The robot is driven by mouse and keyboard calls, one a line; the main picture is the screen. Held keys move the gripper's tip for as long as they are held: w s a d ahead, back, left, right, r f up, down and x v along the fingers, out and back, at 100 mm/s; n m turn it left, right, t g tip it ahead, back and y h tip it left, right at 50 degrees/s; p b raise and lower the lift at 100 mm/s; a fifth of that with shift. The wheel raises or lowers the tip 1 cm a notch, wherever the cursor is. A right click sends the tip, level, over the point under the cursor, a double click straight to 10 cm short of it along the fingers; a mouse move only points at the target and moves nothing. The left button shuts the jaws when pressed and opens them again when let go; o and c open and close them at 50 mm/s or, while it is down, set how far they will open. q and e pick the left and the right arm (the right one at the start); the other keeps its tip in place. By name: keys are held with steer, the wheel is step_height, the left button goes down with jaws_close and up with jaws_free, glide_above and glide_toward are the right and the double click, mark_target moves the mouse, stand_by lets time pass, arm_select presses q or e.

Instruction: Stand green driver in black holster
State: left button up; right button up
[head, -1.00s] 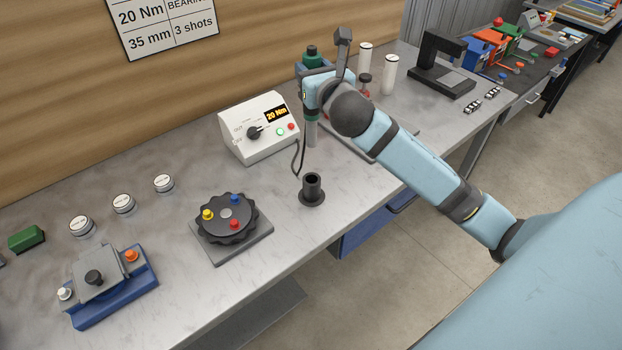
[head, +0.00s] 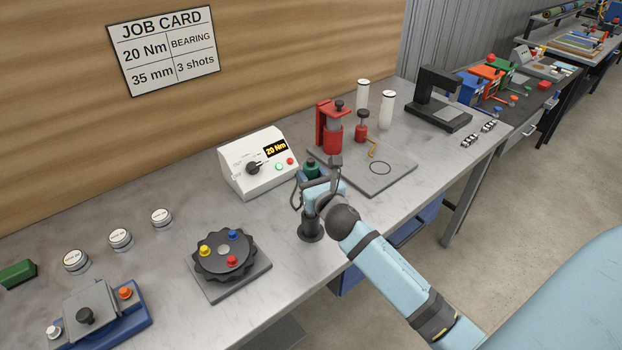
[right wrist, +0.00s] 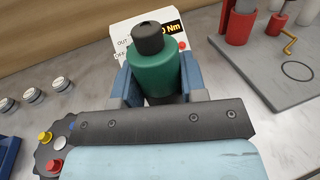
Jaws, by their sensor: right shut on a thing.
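The green driver (right wrist: 160,70), with a black cap on top, is between the jaws of my right gripper (right wrist: 155,85) in the right wrist view. In the head view the driver's green top (head: 310,169) shows above my right gripper (head: 313,182), which is shut on it. The black holster (head: 311,226) stands on the bench directly below. The driver looks upright over the holster. Its lower end is hidden by the gripper and holster, so I cannot tell how deep it sits. My left gripper is not in view.
A white controller box (head: 258,163) reading 20 Nm stands behind the gripper. A grey plate (head: 385,178) with a red press (head: 330,128) is to the right. A black knobbed dial (head: 223,255) on a grey base is to the left. The bench's front edge is close.

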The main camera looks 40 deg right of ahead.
steer(key=shift+f, duration=0.45)
steer(key=o, duration=1)
